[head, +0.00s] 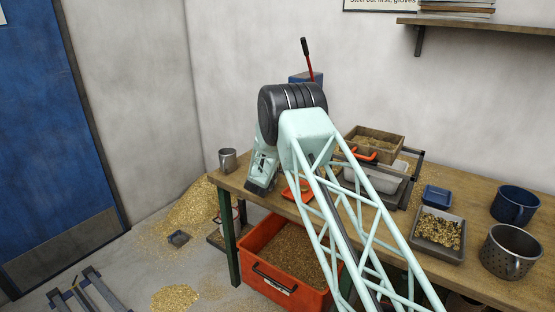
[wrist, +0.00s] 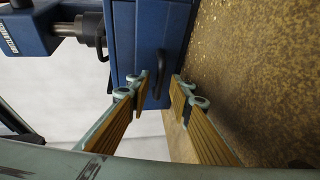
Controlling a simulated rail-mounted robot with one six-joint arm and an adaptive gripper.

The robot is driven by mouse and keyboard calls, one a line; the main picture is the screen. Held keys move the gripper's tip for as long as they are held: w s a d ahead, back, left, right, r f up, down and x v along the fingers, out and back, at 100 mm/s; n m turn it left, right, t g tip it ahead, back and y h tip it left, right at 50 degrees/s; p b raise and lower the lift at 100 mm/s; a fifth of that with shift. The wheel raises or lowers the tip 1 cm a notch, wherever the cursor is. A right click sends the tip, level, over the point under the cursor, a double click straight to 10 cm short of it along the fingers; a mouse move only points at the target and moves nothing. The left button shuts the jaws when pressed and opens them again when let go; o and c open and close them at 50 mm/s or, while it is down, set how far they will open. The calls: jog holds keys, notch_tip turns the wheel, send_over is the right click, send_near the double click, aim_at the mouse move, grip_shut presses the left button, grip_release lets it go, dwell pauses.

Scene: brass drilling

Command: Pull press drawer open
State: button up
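The blue press (wrist: 122,35) fills the top of the wrist view, with its drawer (wrist: 176,22) and a dark bar handle (wrist: 160,62) on the drawer's face. The drawer looks shut. My gripper (wrist: 160,88) is open, its ribbed tan pads on either side of a gap. The lower part of the handle shows in this gap between the fingertips; I cannot tell whether either finger touches it. In the head view the press (head: 293,78) with its red lever (head: 307,62) is mostly hidden behind my arm, and the fingers are hidden.
The workbench (head: 480,188) carries a metal cup (head: 228,160) at its left end, a wooden box of chips (head: 374,143) and a grey tray of brass bits (head: 438,232). A red bin (head: 258,248) stands below. The bench top (wrist: 250,80) lies close to the right finger.

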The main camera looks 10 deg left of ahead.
jog(key=shift+w, duration=0.3)
jog(key=shift+c, duration=0.5)
grip_shut()
jog(key=shift+s, duration=0.1)
jog(key=s+a+p, duration=0.1)
jog(key=s+a, duration=0.1)
jog(key=s, duration=0.2)
jog(key=s+a+p, duration=0.1)
jog(key=s+a, duration=0.2)
jog(key=s, duration=0.2)
jog(key=s+a+p, duration=0.1)
jog(key=s+a, duration=0.2)
jog(key=s, duration=0.2)
jog(key=shift+s, duration=0.15)
jog(key=shift+o, duration=0.5)
grip_release()
